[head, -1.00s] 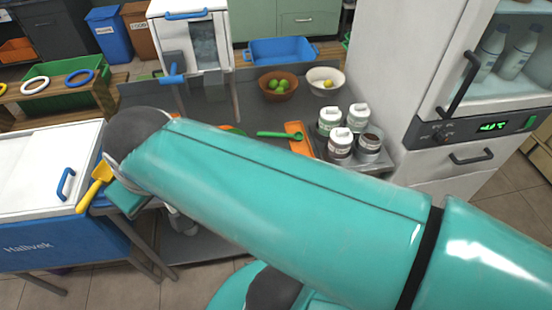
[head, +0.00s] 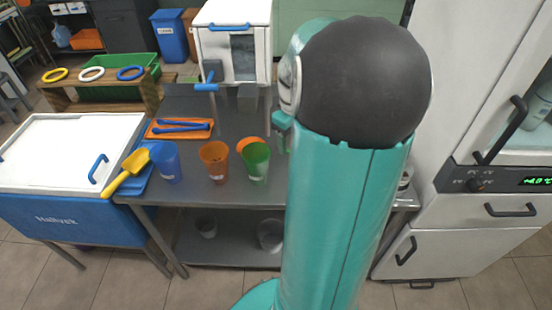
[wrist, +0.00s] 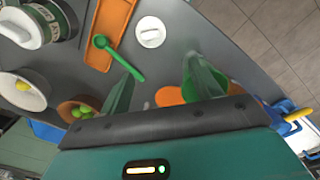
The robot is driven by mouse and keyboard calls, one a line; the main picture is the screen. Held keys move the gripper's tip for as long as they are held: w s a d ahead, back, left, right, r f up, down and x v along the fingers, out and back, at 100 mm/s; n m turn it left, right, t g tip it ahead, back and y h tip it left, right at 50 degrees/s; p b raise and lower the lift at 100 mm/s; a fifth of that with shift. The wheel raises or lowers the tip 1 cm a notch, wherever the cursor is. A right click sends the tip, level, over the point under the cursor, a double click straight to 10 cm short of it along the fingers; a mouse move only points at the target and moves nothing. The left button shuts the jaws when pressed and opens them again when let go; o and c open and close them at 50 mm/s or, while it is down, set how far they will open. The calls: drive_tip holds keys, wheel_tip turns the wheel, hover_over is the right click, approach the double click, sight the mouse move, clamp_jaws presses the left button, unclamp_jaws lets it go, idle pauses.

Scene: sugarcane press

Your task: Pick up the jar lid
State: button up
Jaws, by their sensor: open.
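In the wrist view a round white lid (wrist: 150,32) with a raised bar across its top lies flat on the grey counter. My gripper (wrist: 160,72) is open and empty, with its two green fingers apart. The lid lies beyond the fingertips, roughly in line with the gap between them, and nothing touches it. In the head view my arm covers the lid and the gripper.
A green spoon (wrist: 125,66) and an orange tray (wrist: 107,30) lie left of the lid. White-lidded jars (wrist: 18,28) and bowls of fruit (wrist: 25,90) stand farther left. Blue (head: 166,162), orange (head: 214,160) and green (head: 256,161) cups stand along the counter's front.

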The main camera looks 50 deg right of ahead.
drive_tip(key=f, duration=0.5)
drive_tip(key=s+d+f, duration=0.1)
drive_tip(key=f, duration=0.4)
drive_tip(key=d+f, duration=0.1)
drive_tip(key=f, duration=0.4)
drive_tip(key=shift+s+d+f, duration=0.1)
drive_tip(key=shift+s+d, duration=0.05)
drive_tip(key=shift+d, duration=0.05)
drive_tip(key=c, duration=1)
drive_tip(key=shift+c, duration=0.2)
